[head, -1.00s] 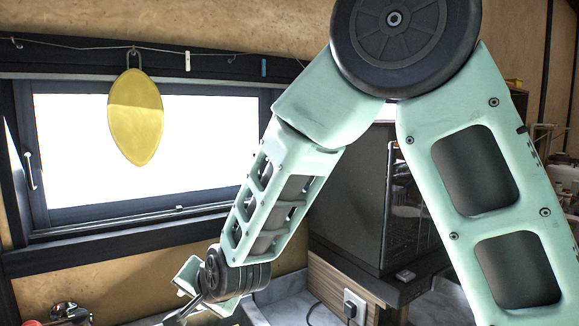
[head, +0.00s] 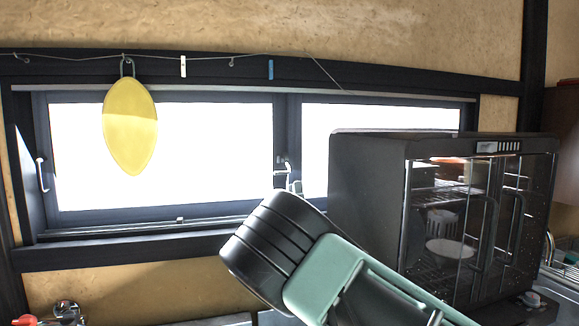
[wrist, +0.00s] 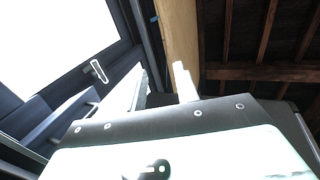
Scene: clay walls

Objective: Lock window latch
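The window (head: 160,217) has a dark frame and bright panes. A small pale latch (head: 283,170) is on its middle upright. Another pale handle (head: 42,174) is on the left side of the frame. In the wrist view one pale latch handle (wrist: 98,71) stands out from the dark frame, left of my gripper (wrist: 160,87). My gripper's two pale fingers stand apart with nothing seen between them, and they do not touch that handle. In the head view my arm's dark and mint links hide most of my gripper.
A black oven-like cabinet (head: 370,190) with glass doors stands right of the middle upright, in front of the right pane. A yellow oval (head: 130,125) hangs from a wire before the left pane. A tap (head: 66,309) is at the lower left.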

